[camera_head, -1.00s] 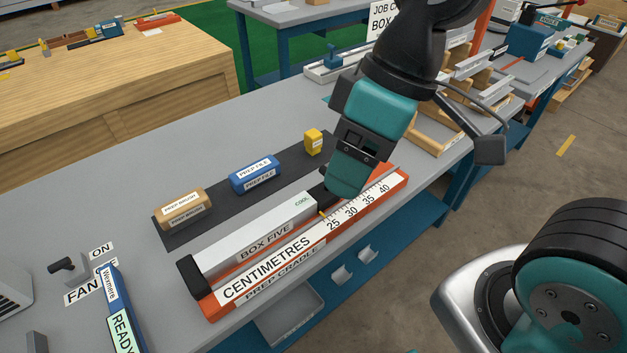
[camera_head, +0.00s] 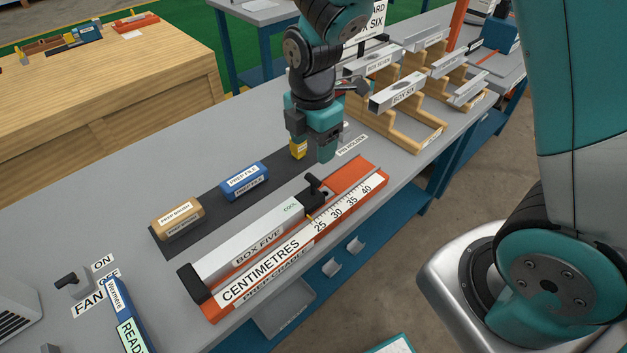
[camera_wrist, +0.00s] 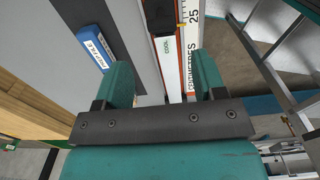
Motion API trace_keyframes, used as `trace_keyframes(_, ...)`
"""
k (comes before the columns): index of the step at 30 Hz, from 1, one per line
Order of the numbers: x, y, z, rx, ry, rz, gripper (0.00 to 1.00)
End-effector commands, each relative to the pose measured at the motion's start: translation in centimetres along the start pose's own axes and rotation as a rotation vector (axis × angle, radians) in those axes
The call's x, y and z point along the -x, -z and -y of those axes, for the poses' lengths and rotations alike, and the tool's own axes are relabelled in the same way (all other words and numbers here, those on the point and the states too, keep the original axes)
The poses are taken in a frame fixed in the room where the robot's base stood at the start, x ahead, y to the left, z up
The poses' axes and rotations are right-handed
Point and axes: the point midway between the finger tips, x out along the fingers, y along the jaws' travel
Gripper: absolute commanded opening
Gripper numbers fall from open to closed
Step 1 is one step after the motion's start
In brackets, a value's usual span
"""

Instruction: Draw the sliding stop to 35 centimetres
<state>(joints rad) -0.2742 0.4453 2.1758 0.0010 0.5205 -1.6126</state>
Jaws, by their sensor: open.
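The orange cradle (camera_head: 371,170) lies along the bench, with a white centimetre scale (camera_head: 262,270) on its near side. The black sliding stop (camera_head: 316,201) with its upright handle sits on the cradle, against the right end of the Box Five bar (camera_head: 248,243). Its small pointer is just left of the 25 mark. My gripper (camera_head: 314,154) is open and empty, behind the stop and apart from it. In the wrist view, the stop (camera_wrist: 160,16) shows at the top edge, beyond my spread fingers (camera_wrist: 162,75).
A blue prep file (camera_head: 245,180) and tan prep brush (camera_head: 177,217) lie on the dark mat. Wooden racks (camera_head: 405,130) with metal bars stand to the right. Bench space behind the mat is clear.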

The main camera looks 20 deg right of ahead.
Motion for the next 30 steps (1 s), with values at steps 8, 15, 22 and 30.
trace_keyframes(8,-6.5,0.0,0.2,-0.001,0.006,-0.001,0.64)
trace_keyframes(15,-10.3,0.1,0.1,-0.001,0.003,-0.001,0.64)
trace_keyframes(22,-11.6,0.1,0.1,-0.001,0.001,-0.001,0.64)
trace_keyframes(30,-11.6,0.1,0.0,-0.001,0.0,-0.001,0.55)
